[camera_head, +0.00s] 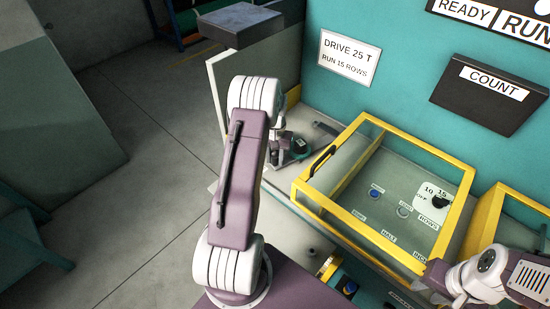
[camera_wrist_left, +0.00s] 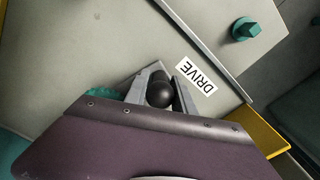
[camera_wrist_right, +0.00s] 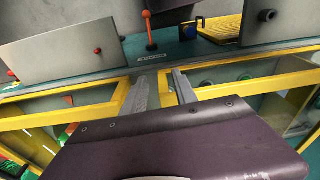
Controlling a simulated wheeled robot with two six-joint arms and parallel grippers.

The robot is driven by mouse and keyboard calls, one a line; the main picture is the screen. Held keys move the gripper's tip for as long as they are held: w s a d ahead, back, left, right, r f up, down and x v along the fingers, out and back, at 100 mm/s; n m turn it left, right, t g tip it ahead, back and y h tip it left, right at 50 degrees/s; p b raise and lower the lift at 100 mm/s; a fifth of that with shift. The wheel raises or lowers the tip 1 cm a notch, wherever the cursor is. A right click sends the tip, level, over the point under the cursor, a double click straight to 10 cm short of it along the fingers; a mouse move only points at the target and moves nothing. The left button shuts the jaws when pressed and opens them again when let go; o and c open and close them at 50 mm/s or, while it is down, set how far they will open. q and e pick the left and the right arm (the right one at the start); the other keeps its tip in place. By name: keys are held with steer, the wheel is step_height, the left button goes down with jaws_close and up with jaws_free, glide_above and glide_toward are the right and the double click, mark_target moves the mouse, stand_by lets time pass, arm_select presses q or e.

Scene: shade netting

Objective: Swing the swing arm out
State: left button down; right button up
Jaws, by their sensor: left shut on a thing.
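In the left wrist view my left gripper (camera_wrist_left: 167,78) is shut on a round black knob (camera_wrist_left: 159,92), with a finger on either side. A white DRIVE label (camera_wrist_left: 196,77) lies on the grey panel beside it. In the head view my left arm hides most of the gripper, which is low by the grey machine bed. I cannot tell which part is the swing arm; what the knob is fixed to is hidden. In the right wrist view my right gripper (camera_wrist_right: 160,80) is open and empty, above yellow-framed covers.
A yellow-framed clear cover (camera_head: 371,131) with a black handle stands over a panel of buttons and a dial. A black COUNT box (camera_head: 490,95) is on the teal wall. In the left wrist view, a teal knob (camera_wrist_left: 243,28) stands on the panel. Open floor lies left.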

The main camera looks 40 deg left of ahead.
arm_select(q)
steer(key=d+n, duration=0.1)
steer(key=d, duration=0.2)
steer(key=s+d+n, duration=0.1)
steer(key=d, duration=0.2)
steer(key=s+d+n, duration=0.1)
steer(key=d, duration=0.2)
steer(key=shift+d, duration=0.15)
steer(key=shift+s+n, duration=0.1)
steer(key=shift+n, duration=0.2)
steer(key=c, duration=1.1)
jaws_free()
steer(key=shift+c, duration=0.2)
steer(key=shift+d, duration=0.2)
steer(key=shift+a, duration=0.1)
steer(key=shift+r, duration=0.3)
step_height(320, 180, up, 8)
steer(key=shift+r+b, duration=0.25)
steer(key=shift+b, duration=0.2)
